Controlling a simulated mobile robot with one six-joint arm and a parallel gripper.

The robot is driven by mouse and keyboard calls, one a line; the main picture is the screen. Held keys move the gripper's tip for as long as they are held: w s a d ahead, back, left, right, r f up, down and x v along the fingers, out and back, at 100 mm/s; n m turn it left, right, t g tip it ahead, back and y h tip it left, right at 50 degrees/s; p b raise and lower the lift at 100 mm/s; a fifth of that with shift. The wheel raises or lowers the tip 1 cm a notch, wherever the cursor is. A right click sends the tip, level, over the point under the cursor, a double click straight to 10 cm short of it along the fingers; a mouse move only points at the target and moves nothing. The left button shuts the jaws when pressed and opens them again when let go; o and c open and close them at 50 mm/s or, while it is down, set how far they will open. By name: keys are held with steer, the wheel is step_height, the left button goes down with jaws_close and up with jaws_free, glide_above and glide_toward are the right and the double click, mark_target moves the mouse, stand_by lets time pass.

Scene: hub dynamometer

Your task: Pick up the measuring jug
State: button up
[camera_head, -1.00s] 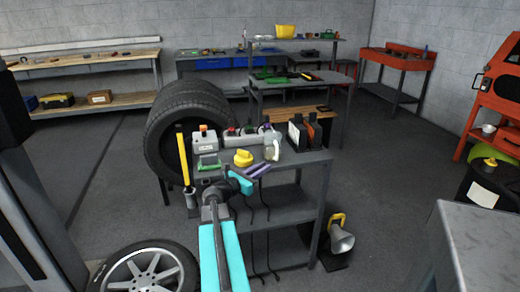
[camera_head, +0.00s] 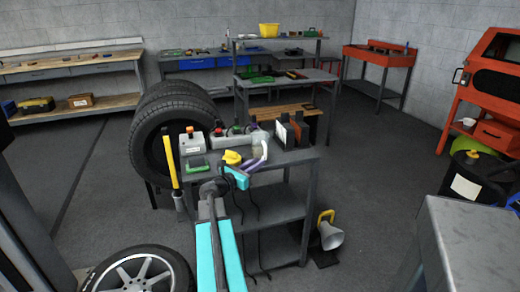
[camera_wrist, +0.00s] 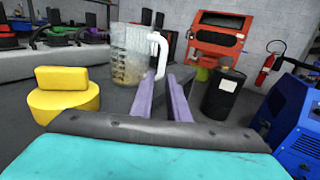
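The measuring jug (camera_wrist: 128,62) is see-through with a white handle and stands upright on the cart top. In the head view the jug (camera_head: 259,146) is near the cart's right part. Its handle faces right in the wrist view. My gripper (camera_wrist: 162,77) has two purple fingers, apart, with the lower end of the white handle showing between or just beyond their tips. In the head view my gripper (camera_head: 262,160) reaches to the jug's near side. I cannot tell whether the fingers touch the handle.
A yellow knob-like object (camera_wrist: 64,95) stands left of the jug. On the cart (camera_head: 290,159) are also a grey box (camera_head: 192,142) with an orange button, a green item (camera_head: 196,165) and upright dark and orange items (camera_head: 292,131) behind the jug. A tyre (camera_head: 158,140) stands behind left.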

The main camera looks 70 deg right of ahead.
mark_target(261, 148)
steer(key=shift+x, duration=2.2)
steer(key=shift+s, duration=0.1)
steer(key=shift+r+p+x, duration=0.15)
steer(key=shift+p+x, duration=0.15)
steer(key=shift+x, duration=1)
steer(key=shift+r+p+x, duration=0.1)
steer(key=shift+p+x, duration=0.2)
steer(key=shift+x, duration=0.95)
jaws_close()
steer(key=shift+r, duration=0.3)
